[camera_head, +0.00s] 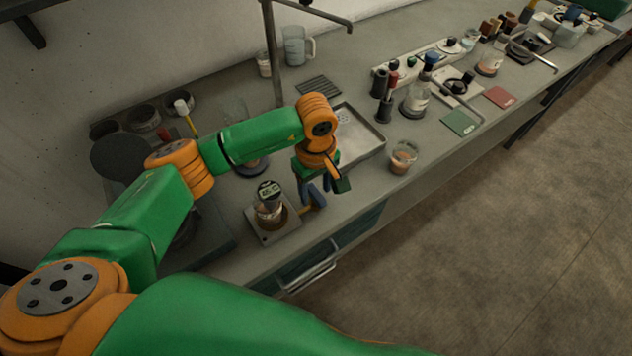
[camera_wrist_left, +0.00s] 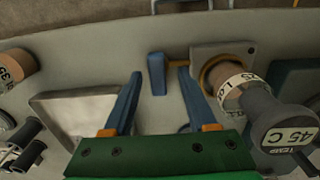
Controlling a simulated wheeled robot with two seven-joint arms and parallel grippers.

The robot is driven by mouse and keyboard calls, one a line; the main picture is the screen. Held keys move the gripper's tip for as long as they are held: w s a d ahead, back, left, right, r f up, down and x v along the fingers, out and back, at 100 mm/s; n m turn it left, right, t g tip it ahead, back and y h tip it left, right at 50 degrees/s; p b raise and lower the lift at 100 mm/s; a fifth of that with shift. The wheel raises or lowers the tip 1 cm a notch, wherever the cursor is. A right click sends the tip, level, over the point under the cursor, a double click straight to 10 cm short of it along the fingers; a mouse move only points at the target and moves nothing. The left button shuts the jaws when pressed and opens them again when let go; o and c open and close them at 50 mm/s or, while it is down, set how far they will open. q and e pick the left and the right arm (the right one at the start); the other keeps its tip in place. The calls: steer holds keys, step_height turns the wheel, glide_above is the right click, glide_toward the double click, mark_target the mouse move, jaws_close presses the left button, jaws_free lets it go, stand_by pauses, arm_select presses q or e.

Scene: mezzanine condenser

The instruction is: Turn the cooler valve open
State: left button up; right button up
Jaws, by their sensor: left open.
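The cooler valve's blue paddle handle (camera_head: 317,199) sticks out on a short brass stem from the right side of a small condenser unit on a square grey plate (camera_head: 281,234). The unit carries a round dark gauge (camera_head: 268,188); in the left wrist view the gauge (camera_wrist_left: 283,132) reads 45 C. My left gripper (camera_head: 316,189) points down just over the handle and is open. In the left wrist view the blue handle (camera_wrist_left: 158,74) appears between the two spread fingers, nearer the left one, with no clear contact. My right gripper is out of view.
A metal post (camera_head: 272,55) rises at the back. Several bottles and instruments line the bench to the right.

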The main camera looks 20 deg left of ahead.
arm_select(q)
steer(key=shift+f, duration=0.45)
steer(key=shift+w+a+f, duration=0.1)
steer(key=shift+w+f, duration=0.2)
steer(key=shift+w, duration=0.05)
steer(key=shift+s+r, duration=0.1)
jaws_close()
